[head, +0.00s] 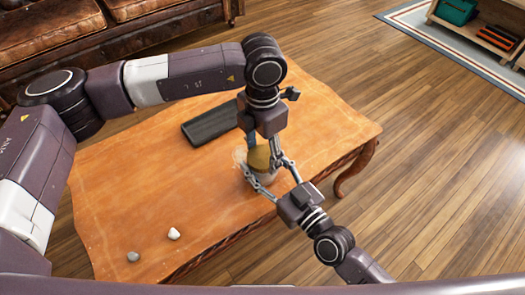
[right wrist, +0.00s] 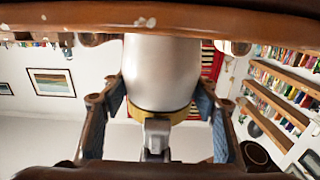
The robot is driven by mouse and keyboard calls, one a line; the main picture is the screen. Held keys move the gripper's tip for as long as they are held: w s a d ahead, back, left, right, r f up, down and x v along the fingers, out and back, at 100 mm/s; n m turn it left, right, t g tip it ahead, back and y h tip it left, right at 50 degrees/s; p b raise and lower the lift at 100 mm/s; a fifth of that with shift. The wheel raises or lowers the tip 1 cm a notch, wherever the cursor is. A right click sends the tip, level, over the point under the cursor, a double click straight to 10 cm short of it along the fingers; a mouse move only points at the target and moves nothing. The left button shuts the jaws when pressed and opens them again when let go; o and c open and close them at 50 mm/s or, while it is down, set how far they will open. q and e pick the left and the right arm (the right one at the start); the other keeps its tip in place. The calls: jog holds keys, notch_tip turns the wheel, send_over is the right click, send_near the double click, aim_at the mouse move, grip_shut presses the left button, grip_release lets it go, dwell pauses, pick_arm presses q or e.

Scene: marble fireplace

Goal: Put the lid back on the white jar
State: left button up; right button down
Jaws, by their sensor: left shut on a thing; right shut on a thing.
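The white jar (head: 268,178) stands near the table's right edge, between the fingers of my right gripper (head: 264,170). Its pale, smooth body (right wrist: 162,70) appears upside down in the right wrist view, with the blue-padded fingers of that gripper (right wrist: 162,110) on either side. The gold lid (head: 260,157) is at the jar's mouth; its yellow rim (right wrist: 182,116) meets the jar body with no clear gap. My left gripper (head: 252,140) comes down from above and is shut on the lid's top. The exact grip is partly hidden in the head view.
The orange wooden table (head: 130,190) holds a dark flat box (head: 210,123) behind the jar. A white stone (head: 174,233) and a grey stone (head: 133,257) lie near the front edge. A leather sofa (head: 50,35) stands behind. The table's left part is mostly clear.

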dwell(0.4)
pick_arm(q)
jog(key=o, duration=1.3)
jog(key=shift+r, duration=0.15)
jog(key=shift+r, duration=2.15)
jog(key=o, duration=0.6)
jog(key=shift+c, duration=0.2)
pick_arm(e)
jog(key=shift+r, duration=0.1)
pick_arm(q)
notch_tip(320, 180, up, 12)
